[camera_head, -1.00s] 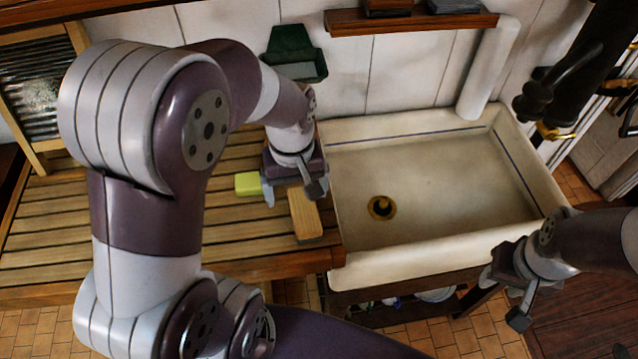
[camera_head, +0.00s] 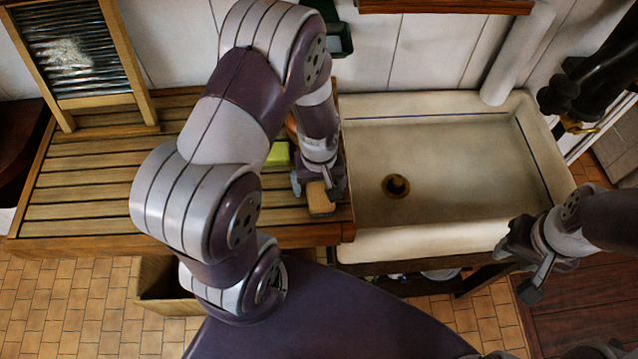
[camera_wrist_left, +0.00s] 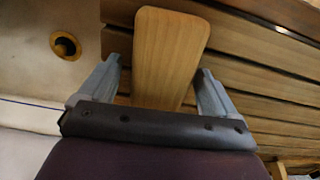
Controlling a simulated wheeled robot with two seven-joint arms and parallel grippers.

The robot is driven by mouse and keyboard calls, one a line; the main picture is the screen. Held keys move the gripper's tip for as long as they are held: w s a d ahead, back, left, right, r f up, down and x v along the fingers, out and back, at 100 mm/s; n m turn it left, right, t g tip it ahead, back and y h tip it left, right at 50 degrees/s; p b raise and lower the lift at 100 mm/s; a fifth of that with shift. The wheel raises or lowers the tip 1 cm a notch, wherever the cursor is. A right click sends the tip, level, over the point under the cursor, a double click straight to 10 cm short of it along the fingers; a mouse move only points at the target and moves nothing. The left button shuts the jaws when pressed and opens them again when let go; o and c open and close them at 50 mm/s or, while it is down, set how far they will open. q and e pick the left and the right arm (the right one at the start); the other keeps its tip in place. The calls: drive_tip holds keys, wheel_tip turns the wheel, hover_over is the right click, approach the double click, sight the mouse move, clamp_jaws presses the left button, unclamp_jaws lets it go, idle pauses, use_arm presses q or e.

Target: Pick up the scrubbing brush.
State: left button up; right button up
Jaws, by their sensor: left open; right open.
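The scrubbing brush (camera_head: 320,202), seen as a pale wooden block, lies on the slatted wooden drainboard (camera_head: 90,180) near its right front corner, beside the sink. My left gripper (camera_head: 317,190) is open, low over it, with a finger on either side. In the left wrist view the brush's smooth wooden back (camera_wrist_left: 168,50) lies between the two open fingers (camera_wrist_left: 157,82), with a gap on each side. Its bristles are hidden. My right gripper (camera_head: 516,270) is open and empty off the sink's front right corner.
A washboard (camera_head: 68,52) leans on the wall at the left. A green holder (camera_head: 340,40) hangs on the wall.

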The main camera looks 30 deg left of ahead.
sight(320, 184)
use_arm(q)
drive_tip(key=shift+s, duration=0.1)
drive_tip(key=c, duration=1.2)
drive_tip(key=shift+o, duration=0.2)
drive_tip(key=shift+r, duration=0.1)
wheel_tip(320, 184, up, 4)
drive_tip(key=shift+d+r+b, duration=0.1)
drive_tip(key=shift+d+b, duration=0.05)
drive_tip(key=shift+b, duration=0.7)
drive_tip(key=s+d+r+b, duration=0.1)
drive_tip(key=s+d+r, duration=0.5)
drive_tip(key=s+d, duration=0.1)
drive_tip(key=shift+d+r+b, duration=0.35)
drive_tip(key=shift+d+b, duration=0.05)
drive_tip(key=shift+d, duration=0.5)
drive_tip(key=shift+s, duration=0.1)
